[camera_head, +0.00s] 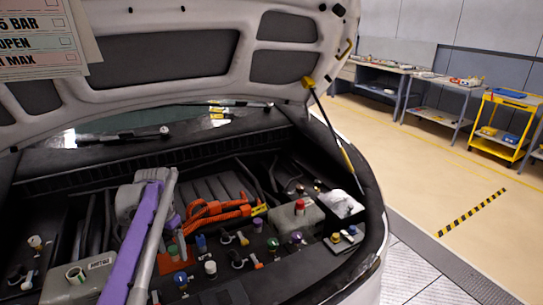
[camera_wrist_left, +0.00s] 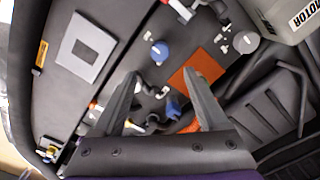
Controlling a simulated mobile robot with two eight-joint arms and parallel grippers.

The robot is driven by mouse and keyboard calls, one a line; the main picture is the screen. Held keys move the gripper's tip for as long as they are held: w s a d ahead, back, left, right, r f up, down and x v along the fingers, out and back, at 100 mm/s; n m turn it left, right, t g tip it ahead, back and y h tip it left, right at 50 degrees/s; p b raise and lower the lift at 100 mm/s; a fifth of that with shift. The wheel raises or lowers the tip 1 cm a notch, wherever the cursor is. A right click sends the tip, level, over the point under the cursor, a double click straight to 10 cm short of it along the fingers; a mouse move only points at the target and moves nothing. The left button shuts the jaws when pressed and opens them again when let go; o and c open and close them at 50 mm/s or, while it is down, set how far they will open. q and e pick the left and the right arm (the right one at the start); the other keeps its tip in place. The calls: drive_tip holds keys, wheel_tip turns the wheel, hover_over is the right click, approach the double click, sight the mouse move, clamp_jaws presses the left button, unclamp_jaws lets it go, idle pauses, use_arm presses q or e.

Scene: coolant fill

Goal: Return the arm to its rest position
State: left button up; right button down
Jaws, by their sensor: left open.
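My left arm (camera_head: 140,240), with purple and grey links, reaches in from the lower left of the head view over the open engine bay (camera_head: 230,290). In the left wrist view my left gripper (camera_wrist_left: 160,82) has its two grey fingers spread apart with nothing between them. Beyond the fingers are an orange plate (camera_wrist_left: 198,68), a blue cap (camera_wrist_left: 160,50) and hoses. I cannot tell the height of the fingertips above these parts. My right gripper is in neither view.
The raised hood (camera_head: 185,70) spans the top. A labelled tank (camera_head: 80,283) sits front left, and a red-capped tank (camera_head: 292,218) sits right. A yellow hood strut (camera_head: 335,130) stands at the right. Workbenches (camera_head: 440,83) and a yellow cart (camera_head: 505,125) line the far wall; the floor before them is clear.

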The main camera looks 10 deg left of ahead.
use_arm(q)
drive_tip(key=s+d+t, duration=0.3)
drive_tip(key=s+d, duration=0.8)
drive_tip(key=d, duration=0.3)
drive_tip(key=s+d+f+t, duration=0.1)
drive_tip(key=s+d+f, duration=0.2)
drive_tip(key=s+d, duration=0.1)
drive_tip(key=s+d+f+n+t+p, duration=0.1)
drive_tip(key=s+d+f, duration=0.2)
drive_tip(key=s, duration=0.4)
drive_tip(key=shift+s+d+f+p, duration=0.15)
drive_tip(key=shift+d+f+p, duration=0.2)
drive_tip(key=shift+f, duration=0.45)
drive_tip(key=shift+s, duration=0.1)
